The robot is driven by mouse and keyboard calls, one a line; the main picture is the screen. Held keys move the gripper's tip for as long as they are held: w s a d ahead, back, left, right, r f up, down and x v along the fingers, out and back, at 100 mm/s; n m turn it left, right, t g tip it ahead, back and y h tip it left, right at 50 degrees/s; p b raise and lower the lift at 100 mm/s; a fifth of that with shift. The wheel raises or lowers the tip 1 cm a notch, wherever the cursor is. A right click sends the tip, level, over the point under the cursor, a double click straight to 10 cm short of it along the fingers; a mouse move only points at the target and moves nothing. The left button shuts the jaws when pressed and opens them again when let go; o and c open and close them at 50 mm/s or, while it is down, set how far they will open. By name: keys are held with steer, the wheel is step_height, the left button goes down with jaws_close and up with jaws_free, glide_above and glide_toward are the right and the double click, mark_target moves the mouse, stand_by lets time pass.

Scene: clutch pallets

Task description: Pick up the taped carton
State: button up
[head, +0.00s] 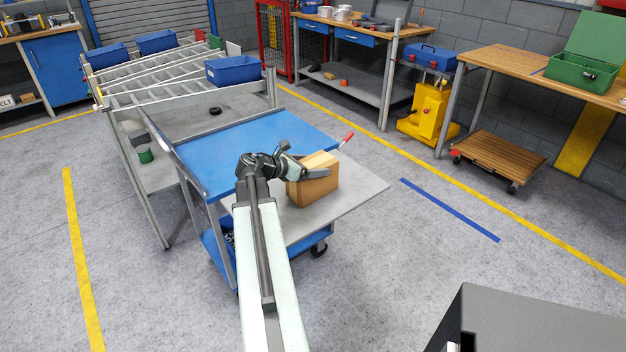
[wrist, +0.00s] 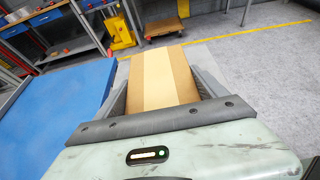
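The taped carton (head: 314,187) is a brown box with a pale tape strip over its top. It stands upright on the grey board at the right of the blue cart. My gripper (head: 308,174) is at the carton, with a finger along its near upper side. In the wrist view the carton (wrist: 165,78) lies between the two fingers of my gripper (wrist: 166,88), one on its left and one on its right. The fingers look close to its sides, but I cannot tell whether they press on it. The carton's lower part is hidden in the wrist view.
The blue cart top (head: 240,150) is mostly clear left of the carton. A red-tipped handle (head: 347,138) stands just behind the carton. A roller rack with blue bins (head: 233,70) is behind the cart. Open floor lies to the right.

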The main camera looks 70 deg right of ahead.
steer(key=c, duration=1.2)
steer(key=shift+r+p, duration=0.8)
steer(key=shift+p, duration=0.05)
step_height(320, 180, up, 2)
steer(key=shift+r+p, duration=0.1)
steer(key=shift+p, duration=0.95)
steer(key=w+a+r+p, duration=0.1)
steer(key=w+a, duration=1)
steer(key=shift+a, duration=0.35)
